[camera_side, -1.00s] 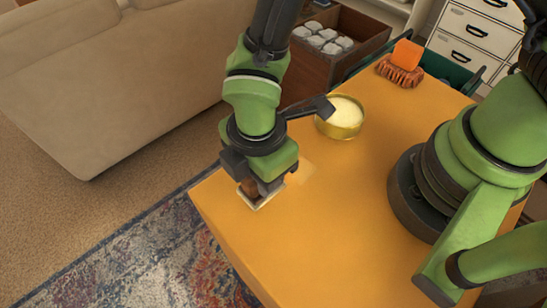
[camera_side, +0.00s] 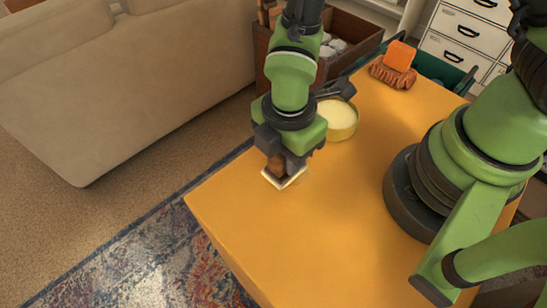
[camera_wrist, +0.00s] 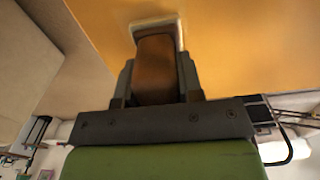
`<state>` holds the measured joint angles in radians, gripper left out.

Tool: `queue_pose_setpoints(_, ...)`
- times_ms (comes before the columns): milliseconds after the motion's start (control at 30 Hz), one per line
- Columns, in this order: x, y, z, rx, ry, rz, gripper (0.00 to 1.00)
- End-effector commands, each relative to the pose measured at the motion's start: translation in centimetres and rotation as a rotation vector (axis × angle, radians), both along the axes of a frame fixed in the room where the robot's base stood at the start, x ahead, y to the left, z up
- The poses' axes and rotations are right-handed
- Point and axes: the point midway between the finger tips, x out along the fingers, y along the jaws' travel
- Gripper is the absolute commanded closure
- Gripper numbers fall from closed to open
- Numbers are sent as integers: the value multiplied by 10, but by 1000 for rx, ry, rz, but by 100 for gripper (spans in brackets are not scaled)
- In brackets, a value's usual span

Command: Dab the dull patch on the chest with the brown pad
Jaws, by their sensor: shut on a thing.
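The chest (camera_side: 240,215) has a broad orange-yellow top. My gripper (camera_side: 280,167) is shut on the brown pad, a brown block (camera_side: 275,164) with a pale, squarish underside. The pad is low over the chest top, near its far left edge; I cannot tell whether it touches. In the wrist view the brown pad (camera_wrist: 157,70) sits between both fingers, with its pale rim against the orange top. The dull patch is not clearly visible now; the pad and gripper cover the area where a paler patch showed before.
A round yellow tin (camera_side: 340,119) with pale contents stands just behind my gripper. A wooden crate (camera_side: 335,66) stands beyond the edge. The front top is clear.

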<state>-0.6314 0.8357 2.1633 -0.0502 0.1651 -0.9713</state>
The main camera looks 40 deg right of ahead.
Motion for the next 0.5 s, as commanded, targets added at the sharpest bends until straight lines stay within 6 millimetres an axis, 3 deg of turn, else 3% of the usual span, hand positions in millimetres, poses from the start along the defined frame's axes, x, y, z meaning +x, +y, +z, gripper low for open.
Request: queue_pose_setpoints(500, 0, -45, 2, 0, -2, -1, 85)
